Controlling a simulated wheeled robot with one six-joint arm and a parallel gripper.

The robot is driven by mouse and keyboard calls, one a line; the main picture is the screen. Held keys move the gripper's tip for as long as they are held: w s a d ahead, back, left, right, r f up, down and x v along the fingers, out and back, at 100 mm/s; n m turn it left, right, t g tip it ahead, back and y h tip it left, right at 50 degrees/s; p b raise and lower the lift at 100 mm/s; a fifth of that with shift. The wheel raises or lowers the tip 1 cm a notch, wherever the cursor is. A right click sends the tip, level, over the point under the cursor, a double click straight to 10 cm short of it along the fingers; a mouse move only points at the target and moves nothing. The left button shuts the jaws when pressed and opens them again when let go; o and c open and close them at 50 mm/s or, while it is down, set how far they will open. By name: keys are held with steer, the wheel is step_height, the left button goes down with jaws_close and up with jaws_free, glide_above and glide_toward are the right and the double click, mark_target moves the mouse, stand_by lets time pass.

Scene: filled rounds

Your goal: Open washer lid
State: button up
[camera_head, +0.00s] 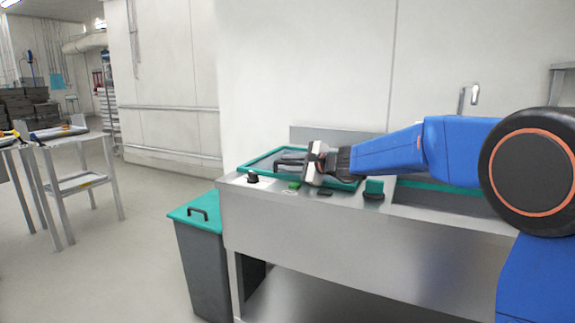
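A dark panel with a teal frame (256,163), which looks like the washer lid, lies flat on top of the steel washer counter (285,222). My gripper (280,164) reaches in from the right on my blue arm, with its fingers pointing left over this panel. The fingers look dark, and I cannot tell whether they touch the lid or hold a handle. The gripper body hides the lid's middle and part of its right side. A black knob (252,177) and a green button (294,185) are on the counter's front edge.
A grey bin (203,265) with a teal lid and black handle stands left of the counter. A teal block (374,187) and a recessed basin (440,198) lie to the right. A faucet (468,96) stands behind. Open floor and metal tables (75,160) are at left.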

jaws_close()
